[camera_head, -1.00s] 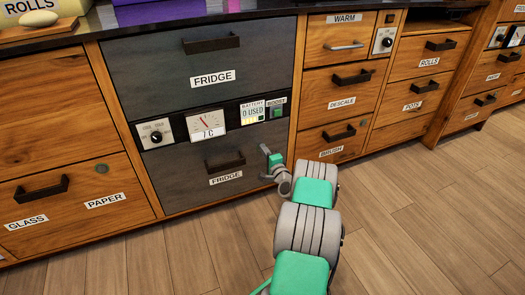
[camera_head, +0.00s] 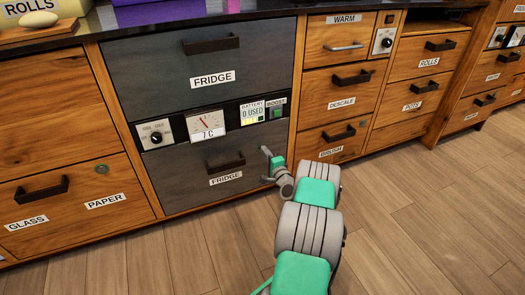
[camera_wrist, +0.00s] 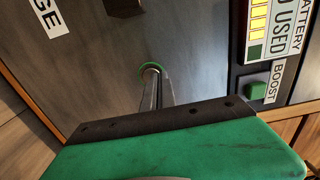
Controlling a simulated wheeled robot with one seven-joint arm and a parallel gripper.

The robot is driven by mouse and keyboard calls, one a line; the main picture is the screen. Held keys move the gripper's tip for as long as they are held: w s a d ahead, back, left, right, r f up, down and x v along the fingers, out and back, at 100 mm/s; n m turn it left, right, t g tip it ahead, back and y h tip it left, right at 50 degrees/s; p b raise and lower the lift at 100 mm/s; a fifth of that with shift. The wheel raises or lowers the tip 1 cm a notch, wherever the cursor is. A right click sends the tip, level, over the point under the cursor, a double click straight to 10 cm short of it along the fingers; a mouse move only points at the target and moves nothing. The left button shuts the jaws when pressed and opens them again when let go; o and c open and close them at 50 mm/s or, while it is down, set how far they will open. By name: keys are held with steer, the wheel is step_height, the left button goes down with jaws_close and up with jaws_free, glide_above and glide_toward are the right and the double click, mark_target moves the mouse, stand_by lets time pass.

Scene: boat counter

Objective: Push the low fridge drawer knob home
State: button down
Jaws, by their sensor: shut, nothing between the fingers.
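The low fridge drawer (camera_head: 190,183) is dark grey with a black handle (camera_head: 225,161) and a FRIDGE label; its front looks flush with the cabinet. Its small round knob (camera_wrist: 150,67) shows in the wrist view as a disc edged by a green ring. My gripper (camera_head: 265,150) is shut and empty, pointing at the upper right corner of this drawer. In the wrist view my closed fingertips (camera_wrist: 153,76) overlap the knob's lower part and seem to be at it; I cannot tell whether they touch. In the head view my gripper hides the knob.
A panel above the drawer carries a dial (camera_head: 156,136), a temperature gauge (camera_head: 207,125), a battery display (camera_head: 253,112) and a green BOOST button (camera_head: 278,112). The upper fridge drawer (camera_head: 150,60) is shut. Wooden drawers stand on both sides. The floor in front is clear.

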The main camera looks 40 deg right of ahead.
steer(key=shift+p+v, duration=0.35)
steer(key=shift+v, duration=2.25)
steer(key=shift+a, duration=0.1)
